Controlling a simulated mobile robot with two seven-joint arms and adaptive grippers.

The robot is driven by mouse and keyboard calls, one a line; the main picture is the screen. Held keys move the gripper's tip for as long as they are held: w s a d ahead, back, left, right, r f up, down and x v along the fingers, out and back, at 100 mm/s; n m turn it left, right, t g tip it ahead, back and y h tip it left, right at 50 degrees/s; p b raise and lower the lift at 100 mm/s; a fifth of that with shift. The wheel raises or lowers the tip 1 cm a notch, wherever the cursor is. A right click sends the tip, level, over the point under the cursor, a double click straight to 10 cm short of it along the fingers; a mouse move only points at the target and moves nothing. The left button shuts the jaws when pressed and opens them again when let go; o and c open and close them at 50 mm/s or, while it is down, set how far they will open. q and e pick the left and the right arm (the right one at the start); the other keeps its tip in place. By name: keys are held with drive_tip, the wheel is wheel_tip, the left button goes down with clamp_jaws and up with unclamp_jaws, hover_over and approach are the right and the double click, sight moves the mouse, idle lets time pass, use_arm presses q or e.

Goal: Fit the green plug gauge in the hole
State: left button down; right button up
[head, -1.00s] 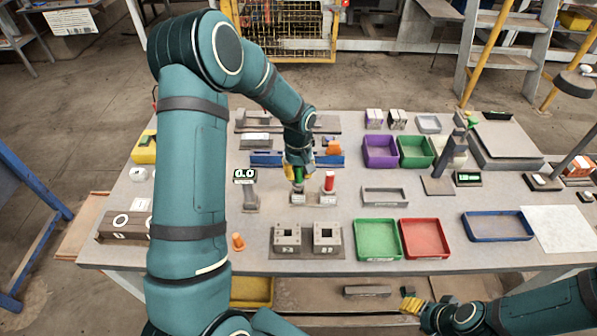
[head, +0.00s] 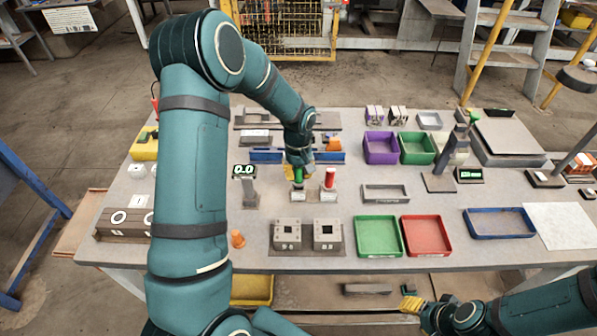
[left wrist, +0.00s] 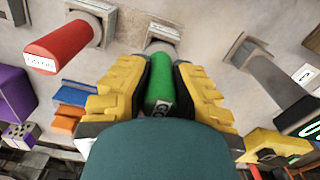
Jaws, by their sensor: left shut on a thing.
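The green plug gauge (head: 298,177) stands at a small grey holder (head: 299,194) near the middle of the table. My left gripper (head: 297,171) is shut on it from above. In the left wrist view the green gauge (left wrist: 160,88) lies between the yellow fingers, with its far end at the grey holder (left wrist: 164,38). I cannot tell whether it is still seated there. Two grey blocks, a left one (head: 287,244) and a right one (head: 327,243), each with a dark square opening on top, stand nearer the front edge. My right gripper (head: 412,304) is low at the front right, away from these.
A red plug gauge (head: 330,179) stands close right of the green one. A display post (head: 250,194) stands to the left, and a blue rack (head: 266,157) behind. Green (head: 378,220) and red (head: 428,219) trays lie right of the blocks. An orange cone-like piece (head: 237,239) is left of them.

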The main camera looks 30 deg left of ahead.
use_arm(q)
drive_tip(key=shift+f+b, duration=0.7)
drive_tip(key=shift+f, duration=0.2)
drive_tip(key=c, duration=0.9)
unclamp_jaws()
drive_tip(key=shift+c, duration=0.2)
drive_tip(key=shift+r, duration=0.1)
wheel_tip(320, 180, up, 12)
drive_tip(key=shift+w+a, duration=0.1)
